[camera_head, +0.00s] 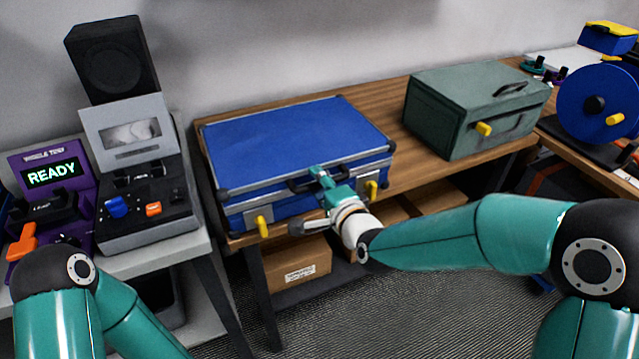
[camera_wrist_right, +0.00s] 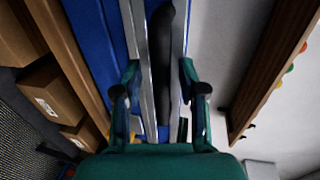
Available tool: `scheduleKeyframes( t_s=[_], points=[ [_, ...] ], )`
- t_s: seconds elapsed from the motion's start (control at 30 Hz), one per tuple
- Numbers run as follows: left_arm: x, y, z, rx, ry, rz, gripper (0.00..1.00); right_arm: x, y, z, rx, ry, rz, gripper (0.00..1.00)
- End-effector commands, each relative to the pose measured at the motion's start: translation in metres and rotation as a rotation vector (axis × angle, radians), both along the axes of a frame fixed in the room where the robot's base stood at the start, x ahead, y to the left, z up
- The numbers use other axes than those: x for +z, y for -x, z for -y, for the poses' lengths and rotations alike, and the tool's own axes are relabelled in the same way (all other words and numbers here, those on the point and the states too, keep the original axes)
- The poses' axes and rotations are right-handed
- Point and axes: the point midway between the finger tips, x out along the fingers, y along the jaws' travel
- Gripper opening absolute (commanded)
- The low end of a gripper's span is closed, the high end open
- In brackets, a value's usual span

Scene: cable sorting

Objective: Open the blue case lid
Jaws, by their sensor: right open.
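The blue case (camera_head: 290,145) lies on the wooden bench with its lid down. It has silver edges, a black handle (camera_head: 300,186) on its front, and two yellow latches, one at the left (camera_head: 262,227) and one at the right (camera_head: 373,189). My right gripper (camera_head: 322,178) is at the middle of the case front, by the handle. In the right wrist view its open fingers (camera_wrist_right: 160,75) stand on either side of the silver rim and the dark handle (camera_wrist_right: 166,60). I cannot tell whether they touch. My left arm shows at lower left, its gripper out of view.
A green-grey case (camera_head: 450,115) with a yellow latch stands to the right on the bench (camera_head: 395,100). A purple box reading READY (camera_head: 55,175) and a grey device (camera_head: 150,200) stand at left. Cardboard boxes (camera_head: 297,262) sit below. A blue reel (camera_head: 597,88) is at far right.

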Motion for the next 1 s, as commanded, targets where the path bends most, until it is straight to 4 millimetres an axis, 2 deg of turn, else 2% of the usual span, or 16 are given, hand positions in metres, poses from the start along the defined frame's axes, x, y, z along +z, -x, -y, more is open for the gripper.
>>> scheduleKeyframes(
  t_s=[0.07, 0.3, 0.67, 1.0],
  points=[
    [0.000, 0.000, 0.000, 0.000, 0.000, 0.000, 0.40, 0.000, 0.000, 0.000, 0.000, 0.000, 0.000, 0.40],
    [0.000, 0.000, 0.000, 0.000, 0.000, 0.000, 0.40, 0.000, 0.000, 0.000, 0.000, 0.000, -0.001, 0.00],
    [0.000, 0.000, 0.000, 0.000, 0.000, 0.000, 0.40, -0.001, 0.001, 0.000, 0.001, 0.001, -0.004, 0.00],
    [0.011, 0.000, 0.000, 0.000, 0.000, 0.000, 0.40, 0.012, -0.008, 0.002, -0.004, 0.010, -0.030, 0.00]
  ],
)
